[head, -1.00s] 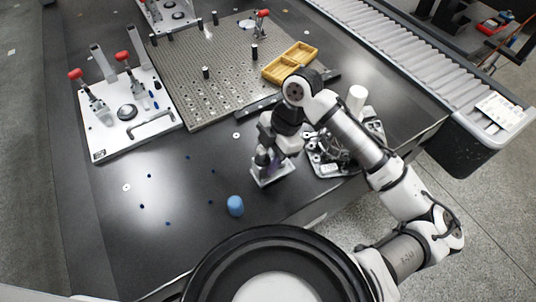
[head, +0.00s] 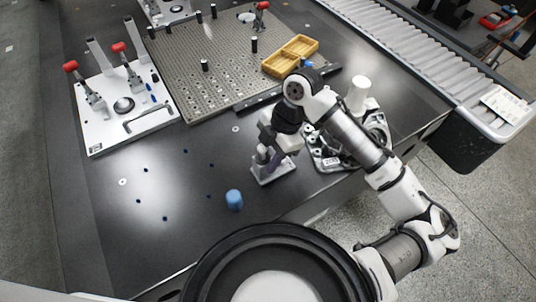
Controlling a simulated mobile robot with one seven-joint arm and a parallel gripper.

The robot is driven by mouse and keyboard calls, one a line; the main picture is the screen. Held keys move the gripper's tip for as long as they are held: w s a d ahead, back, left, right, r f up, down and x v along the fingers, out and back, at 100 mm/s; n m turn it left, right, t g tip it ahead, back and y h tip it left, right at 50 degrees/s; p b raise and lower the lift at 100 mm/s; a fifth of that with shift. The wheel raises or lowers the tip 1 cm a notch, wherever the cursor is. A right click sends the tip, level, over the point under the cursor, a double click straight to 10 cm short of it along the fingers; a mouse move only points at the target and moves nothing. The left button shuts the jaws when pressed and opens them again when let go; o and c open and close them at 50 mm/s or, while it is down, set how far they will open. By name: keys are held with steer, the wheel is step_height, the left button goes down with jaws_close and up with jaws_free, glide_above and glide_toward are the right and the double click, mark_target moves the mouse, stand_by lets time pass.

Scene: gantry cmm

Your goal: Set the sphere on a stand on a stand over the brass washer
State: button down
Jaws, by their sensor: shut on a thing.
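My gripper (head: 272,153) points down over the dark table, left of the white casting. It is shut on the sphere on a stand (head: 270,175), a small grey piece with a flat pale base; the arm and fingers hide much of it, and the ball is hard to make out. I cannot tell whether its base touches the table. Two small pale rings lie flat on the table: one ring (head: 236,129) up and left of the gripper, another ring (head: 123,182) far left. Their colour is too faint to tell which is the brass washer.
A white clamp plate (head: 105,128), a perforated plate (head: 190,95) and a yellow tray (head: 290,57) lie behind. A metal casting (head: 330,160) is at right.

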steer(key=shift+w+d, duration=0.1)
steer(key=shift+d, duration=0.1)
steer(key=shift+f+b, duration=0.3)
steer(key=shift+b, duration=0.15)
stand_by(0.5)
steer(key=c, duration=0.8)
jaws_free()
steer(key=shift+c, duration=0.2)
steer(key=v, duration=1.4)
steer(key=shift+a, duration=0.1)
